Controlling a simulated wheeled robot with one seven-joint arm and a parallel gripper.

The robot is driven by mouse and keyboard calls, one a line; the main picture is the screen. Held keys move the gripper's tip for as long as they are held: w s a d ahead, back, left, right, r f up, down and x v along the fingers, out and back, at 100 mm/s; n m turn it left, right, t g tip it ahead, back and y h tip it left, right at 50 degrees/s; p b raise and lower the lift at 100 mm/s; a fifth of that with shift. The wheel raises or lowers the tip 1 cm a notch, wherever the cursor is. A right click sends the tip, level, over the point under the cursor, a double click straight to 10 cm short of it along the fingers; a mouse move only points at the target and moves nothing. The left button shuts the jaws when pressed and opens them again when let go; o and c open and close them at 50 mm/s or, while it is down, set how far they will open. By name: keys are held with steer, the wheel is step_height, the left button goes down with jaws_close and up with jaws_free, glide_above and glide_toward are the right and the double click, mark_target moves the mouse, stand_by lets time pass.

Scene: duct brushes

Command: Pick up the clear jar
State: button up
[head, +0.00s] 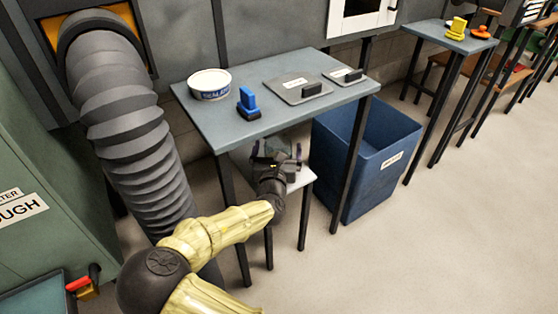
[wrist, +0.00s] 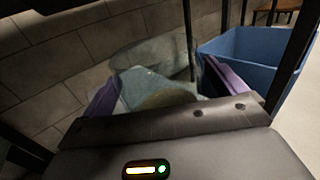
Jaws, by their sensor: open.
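The clear jar (wrist: 150,82) shows in the wrist view as a see-through shape with a yellowish patch low inside it. It lies ahead of and between the two purple fingers of my gripper (wrist: 165,88), which are apart. I cannot tell whether either finger touches it. In the head view my gripper (head: 278,158) reaches in under the grey-blue table, over a low white stand (head: 306,178). There the jar is mostly hidden behind my gripper and the table edge.
The grey-blue table (head: 235,130) is just above my arm, with a white tub (head: 210,84), a blue brush (head: 248,103) and grey plates (head: 298,88) on it. Black table legs stand close around. A blue bin (head: 350,190) is to the right; open floor lies in front.

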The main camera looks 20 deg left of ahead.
steer(key=shift+d, duration=0.15)
steer(key=shift+w, duration=0.1)
steer(key=c, duration=1.1)
steer(key=shift+r, duration=0.1)
